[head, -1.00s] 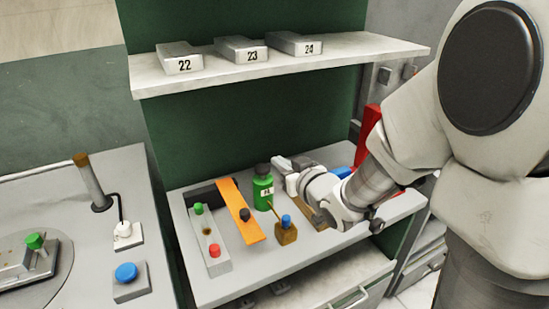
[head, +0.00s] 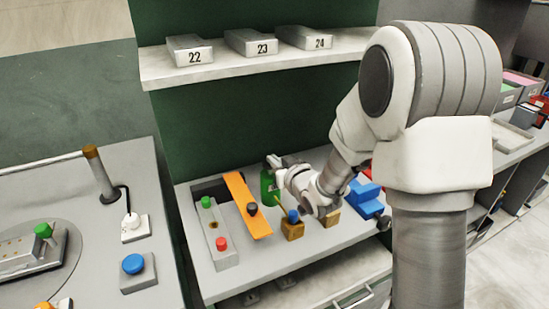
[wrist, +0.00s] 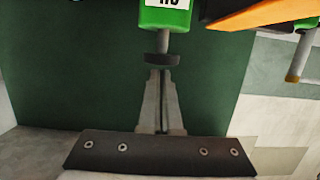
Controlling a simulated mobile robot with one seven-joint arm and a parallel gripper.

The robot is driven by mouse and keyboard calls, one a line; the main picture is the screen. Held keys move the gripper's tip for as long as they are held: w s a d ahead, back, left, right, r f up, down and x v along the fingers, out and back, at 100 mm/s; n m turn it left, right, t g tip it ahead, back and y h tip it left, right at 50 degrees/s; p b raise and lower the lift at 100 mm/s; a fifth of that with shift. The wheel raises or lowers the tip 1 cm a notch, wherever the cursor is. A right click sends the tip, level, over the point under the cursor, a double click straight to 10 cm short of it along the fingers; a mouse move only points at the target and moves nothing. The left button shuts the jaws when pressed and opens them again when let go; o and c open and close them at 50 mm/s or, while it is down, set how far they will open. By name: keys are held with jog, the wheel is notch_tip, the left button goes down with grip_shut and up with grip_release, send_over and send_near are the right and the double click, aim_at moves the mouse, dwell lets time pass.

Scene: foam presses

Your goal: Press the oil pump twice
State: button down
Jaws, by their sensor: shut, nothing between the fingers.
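The oil pump is a green bottle with a white label (head: 268,187), upright on the middle shelf. In the wrist view the green bottle (wrist: 165,17) shows inverted, with a grey stem and a dark round pump head. My gripper (head: 272,161) is at the bottle's top and hides its pump head in the head view. In the wrist view my gripper (wrist: 162,70) is shut and empty, its fingertips lined up with the dark pump head and very close to it. I cannot tell whether they touch.
Left of the bottle are an orange board (head: 247,205) and a grey box with green and red buttons (head: 216,235). A brown block with a blue knob (head: 292,230) stands in front. A blue object (head: 366,195) lies right. A shelf with numbered blocks (head: 265,62) hangs above.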

jog(key=shift+f, duration=0.1)
notch_tip(320, 180, down, 2)
jog(key=b, duration=0.3)
jog(key=shift+f, duration=0.1)
dwell(0.4)
jog(key=shift+r, duration=0.5)
notch_tip(320, 180, up, 4)
jog(key=shift+w+a+f+p, duration=0.1)
jog(key=shift+f+p, duration=0.15)
jog(key=shift+p, duration=0.85)
jog(key=v, duration=1)
